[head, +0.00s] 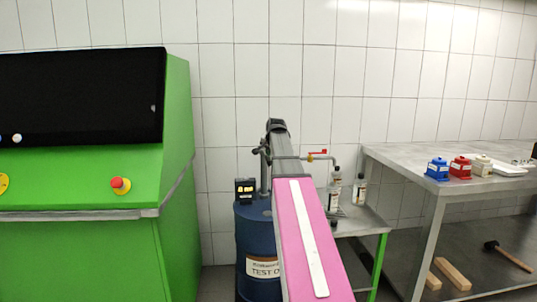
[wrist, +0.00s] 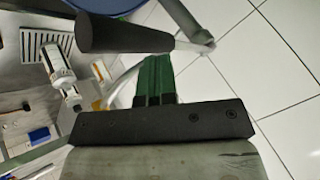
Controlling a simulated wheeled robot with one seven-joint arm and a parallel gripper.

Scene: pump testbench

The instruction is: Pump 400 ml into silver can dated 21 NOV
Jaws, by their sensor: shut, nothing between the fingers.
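My gripper (wrist: 155,68) is shut and empty in the wrist view, its green fingers together. Its tips are just below a thick black handle grip (wrist: 110,36) on a light rod; whether they touch it, I cannot tell. The blue drum (head: 253,228) stands behind my pink arm, which covers part of its label. A small meter with lit digits (head: 245,190) sits at the drum's top. A pipe with a red valve lever (head: 317,152) runs right, its spout above the small table. Bottles (head: 360,190) stand there, also seen in the wrist view (wrist: 57,66). No silver can or date is readable.
A green console (head: 95,180) with a red stop button stands at left. The right workbench (head: 430,165) holds blue, red and cream devices and a white tray; a hammer and wood blocks lie on its lower shelf. Tiled floor (wrist: 260,70) is clear.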

